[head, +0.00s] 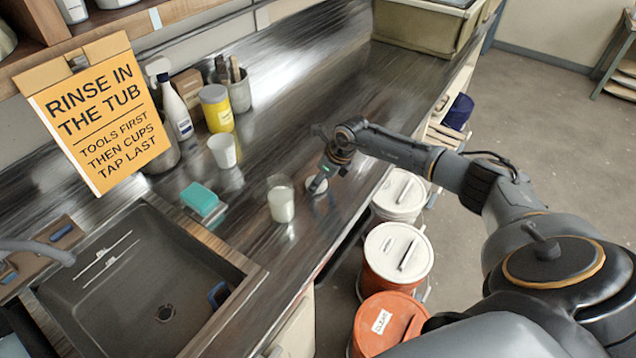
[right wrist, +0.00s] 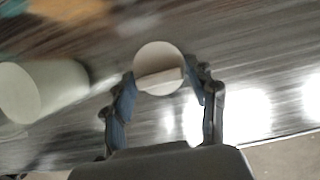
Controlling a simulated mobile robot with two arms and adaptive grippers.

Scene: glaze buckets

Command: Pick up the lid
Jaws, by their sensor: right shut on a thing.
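A small round white lid (head: 316,187) with a raised bar across it is at the counter's front part, right of a white cup (head: 281,202). My right gripper (head: 320,179) reaches down over it from the right. In the right wrist view the lid (right wrist: 158,62) sits between the fingertips of my right gripper (right wrist: 160,85), which is shut on it. I cannot tell whether the lid touches the counter. The cup also shows at the left of the right wrist view (right wrist: 42,90). My left gripper is not in view.
The dark counter (head: 300,80) is clear behind the arm. A teal sponge (head: 199,198), a sink (head: 130,290), a second white cup (head: 223,150) and a yellow jar (head: 216,108) lie left. Lidded buckets (head: 398,252) stand below the front edge.

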